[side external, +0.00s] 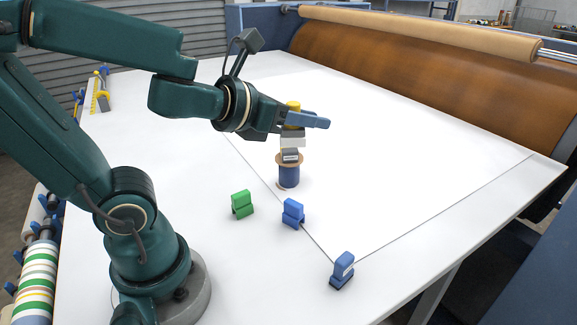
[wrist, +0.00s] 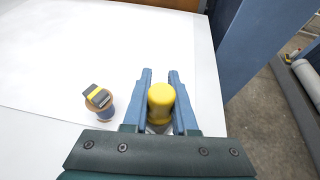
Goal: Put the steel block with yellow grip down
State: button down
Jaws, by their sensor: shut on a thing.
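The steel block with yellow grip is in my gripper (side external: 306,119). Its round yellow grip (side external: 294,106) stands up between the two blue fingers, and its pale steel body (side external: 293,140) hangs below them. In the wrist view the yellow grip (wrist: 161,99) is between the fingers of my gripper (wrist: 160,75), with a little grey metal under it. The block looks upright and held above the white table (side external: 225,255). Its underside and its height over the table are hard to judge.
A blue spool with tan flanges (side external: 289,175) stands on the table, left of the held block in the wrist view (wrist: 107,112). A dark item with a yellow stripe (wrist: 98,95) lies on it. Green (side external: 242,204) and blue clips (side external: 293,213) (side external: 343,270) stand nearby. A white sheet (side external: 400,150) lies flat.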

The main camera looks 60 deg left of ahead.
jog(key=w+a+n+g+y, duration=0.1)
jog(key=a+n+g+y, duration=0.1)
jog(key=a+n+y, duration=0.4)
jog(key=n+g+y, duration=0.6)
jog(key=n+g, duration=0.3)
send_over(222, 177)
notch_tip(222, 177, down, 13)
jog(key=shift+f, duration=3.45)
jog(key=shift+f, duration=0.25)
jog(key=shift+f, duration=0.35)
